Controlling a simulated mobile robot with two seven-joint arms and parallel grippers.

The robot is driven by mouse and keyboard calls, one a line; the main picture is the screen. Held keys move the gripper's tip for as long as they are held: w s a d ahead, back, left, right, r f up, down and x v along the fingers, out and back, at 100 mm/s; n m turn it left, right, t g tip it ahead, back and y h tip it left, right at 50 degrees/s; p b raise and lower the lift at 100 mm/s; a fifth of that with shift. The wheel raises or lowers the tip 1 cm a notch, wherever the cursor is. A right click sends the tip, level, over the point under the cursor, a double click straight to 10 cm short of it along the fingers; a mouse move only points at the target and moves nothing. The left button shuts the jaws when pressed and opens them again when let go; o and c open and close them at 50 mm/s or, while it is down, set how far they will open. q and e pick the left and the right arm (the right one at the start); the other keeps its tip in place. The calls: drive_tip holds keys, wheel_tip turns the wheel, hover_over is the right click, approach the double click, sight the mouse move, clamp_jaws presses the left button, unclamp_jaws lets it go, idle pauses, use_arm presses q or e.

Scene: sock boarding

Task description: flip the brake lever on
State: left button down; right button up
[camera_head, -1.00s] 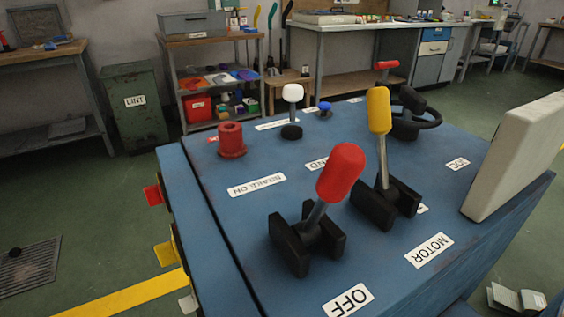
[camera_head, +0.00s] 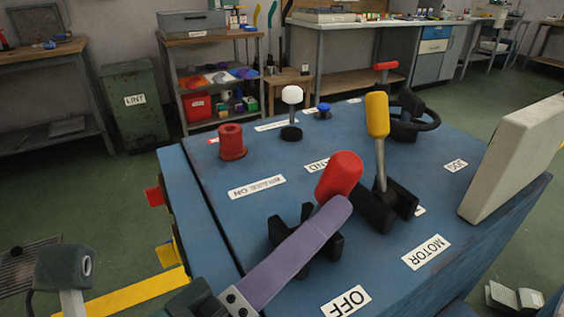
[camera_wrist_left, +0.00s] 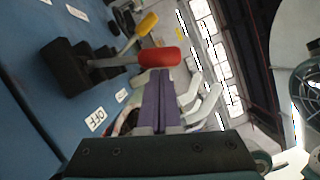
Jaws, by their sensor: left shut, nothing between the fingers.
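The brake lever has a red grip (camera_head: 340,175) on a metal stem in a black bracket (camera_head: 278,232). It stands tilted on the blue panel between the "BRAKE ON" label (camera_head: 257,187) and the "OFF" label (camera_head: 346,300). My left gripper (camera_head: 340,208) has purple fingers shut together and empty. In the head view its fingertips overlap the lower part of the red grip and the fingers hide the stem. In the left wrist view the fingertips (camera_wrist_left: 159,76) are right by the red grip (camera_wrist_left: 146,57); I cannot tell if they touch. My right gripper is not in view.
A yellow-gripped lever (camera_head: 378,115) labelled "MOTOR" stands close to the right. A red knob (camera_head: 231,142), a white-topped lever (camera_head: 292,95) and a black handwheel (camera_head: 415,120) stand farther back. A pale upright block (camera_head: 515,155) is at the panel's right edge.

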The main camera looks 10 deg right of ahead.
use_arm(q)
drive_tip(key=shift+r, duration=0.1)
drive_tip(key=shift+w+a+r+n+p, duration=0.1)
drive_tip(key=shift+w+r+n+p, duration=0.25)
drive_tip(key=shift+p, duration=0.3)
drive_tip(key=shift+f, duration=0.1)
drive_tip(key=shift+w+a+r+n+y+p, duration=0.2)
drive_tip(key=shift+w+r+n+y+p, duration=0.35)
drive_tip(key=shift+p, duration=0.55)
drive_tip(key=w+a+n+g+p, duration=0.1)
drive_tip(key=w+a+n+p, duration=0.1)
drive_tip(key=w+n+p, duration=0.2)
drive_tip(key=shift+w+n+y+p, duration=0.35)
drive_tip(key=shift+w+n, duration=0.15)
drive_tip(key=shift+w, duration=0.45)
drive_tip(key=shift+a+r, duration=0.1)
drive_tip(key=shift+r, duration=0.1)
